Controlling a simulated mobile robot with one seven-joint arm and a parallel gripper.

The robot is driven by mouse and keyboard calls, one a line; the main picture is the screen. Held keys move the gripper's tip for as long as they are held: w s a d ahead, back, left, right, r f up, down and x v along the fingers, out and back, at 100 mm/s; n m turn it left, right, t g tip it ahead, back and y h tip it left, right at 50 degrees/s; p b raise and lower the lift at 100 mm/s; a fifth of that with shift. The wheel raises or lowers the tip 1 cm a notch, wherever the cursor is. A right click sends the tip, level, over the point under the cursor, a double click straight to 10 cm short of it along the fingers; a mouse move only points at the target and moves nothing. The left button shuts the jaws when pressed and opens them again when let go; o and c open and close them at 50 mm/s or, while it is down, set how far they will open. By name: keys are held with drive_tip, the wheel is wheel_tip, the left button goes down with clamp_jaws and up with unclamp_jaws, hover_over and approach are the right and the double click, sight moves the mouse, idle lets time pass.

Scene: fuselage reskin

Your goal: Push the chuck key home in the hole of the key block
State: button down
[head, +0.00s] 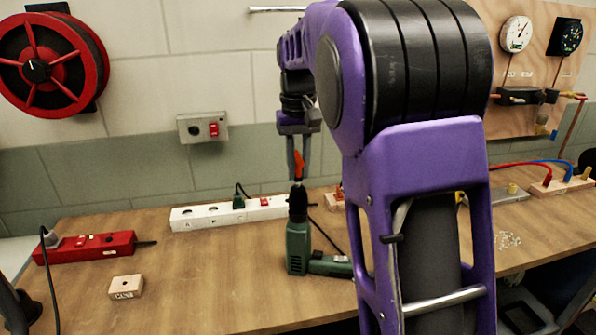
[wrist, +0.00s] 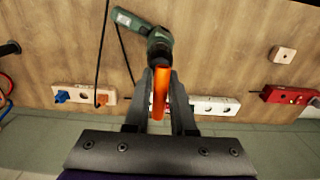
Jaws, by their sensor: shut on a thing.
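My gripper (head: 298,176) points down over the green drill (head: 298,245) and is shut on an orange-handled piece, apparently the chuck key (head: 299,163). In the wrist view the orange handle (wrist: 160,92) lies between the two fingers of my gripper (wrist: 161,75). Its lower end is at or just above the drill's black chuck; I cannot tell whether they touch. The key block seems to be the small wooden block (head: 126,287) with a dark hole and lettering, lying apart at the front left. It also shows in the wrist view (wrist: 284,55), its hole empty.
A white power strip (head: 205,217) lies behind the drill. A red power strip (head: 85,247) lies at the left. A wooden socket block (head: 562,184) with red and blue leads is at the right. Bare bench lies between the key block and drill.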

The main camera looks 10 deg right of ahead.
sight(298, 156)
drive_tip(key=shift+r, duration=0.45)
drive_tip(key=shift+r, duration=1.45)
drive_tip(key=shift+f, duration=0.1)
